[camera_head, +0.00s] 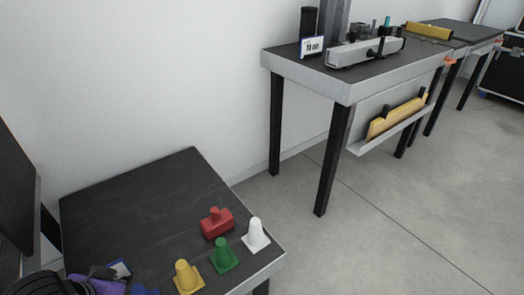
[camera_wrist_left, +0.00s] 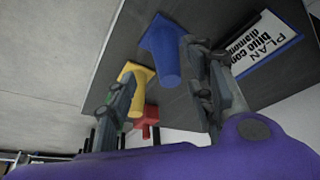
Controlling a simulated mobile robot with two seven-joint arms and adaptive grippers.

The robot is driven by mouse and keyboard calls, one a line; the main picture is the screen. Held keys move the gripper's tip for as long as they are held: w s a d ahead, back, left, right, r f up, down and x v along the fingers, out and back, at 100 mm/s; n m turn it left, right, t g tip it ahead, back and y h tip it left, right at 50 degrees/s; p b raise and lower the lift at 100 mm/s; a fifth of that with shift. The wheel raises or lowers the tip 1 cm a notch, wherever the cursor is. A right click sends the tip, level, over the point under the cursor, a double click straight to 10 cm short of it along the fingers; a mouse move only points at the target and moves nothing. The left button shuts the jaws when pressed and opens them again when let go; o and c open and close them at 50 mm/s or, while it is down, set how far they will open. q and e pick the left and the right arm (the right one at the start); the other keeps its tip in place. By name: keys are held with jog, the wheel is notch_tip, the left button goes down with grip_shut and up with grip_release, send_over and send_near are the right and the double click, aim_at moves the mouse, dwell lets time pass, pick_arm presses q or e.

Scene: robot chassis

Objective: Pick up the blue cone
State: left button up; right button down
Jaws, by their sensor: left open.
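The blue cone (camera_wrist_left: 160,45) stands on the dark table (camera_wrist_left: 100,45) in the left wrist view. In the head view only a bit of the blue cone (camera_head: 145,291) shows at the bottom edge. My left gripper (camera_wrist_left: 155,66), with a purple body, is open and empty. Its right finger is close beside the cone; I cannot tell whether they touch. The left finger is apart from the cone, in front of the yellow cone. In the head view my purple left gripper (camera_head: 104,285) is at the lower left. My right gripper is out of view.
A yellow cone (camera_head: 187,277), green cone (camera_head: 224,255), white cone (camera_head: 256,235) and red block (camera_head: 217,223) stand near the table's right edge. A printed sign (camera_wrist_left: 265,45) is beside the blue cone. The table's back part (camera_head: 150,195) is clear. Another workbench (camera_head: 300,75) stands further back.

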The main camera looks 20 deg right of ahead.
pick_arm(q)
jog(key=b+x, duration=0.2)
jog(key=x, duration=0.1)
jog(key=w+b+x, duration=0.1)
jog(key=x, duration=0.2)
jog(key=shift+w+f+b, duration=0.1)
jog(key=shift+f+b, duration=0.15)
jog(key=shift+b, duration=0.1)
jog(key=shift+r, duration=0.1)
jog(key=c, duration=1.1)
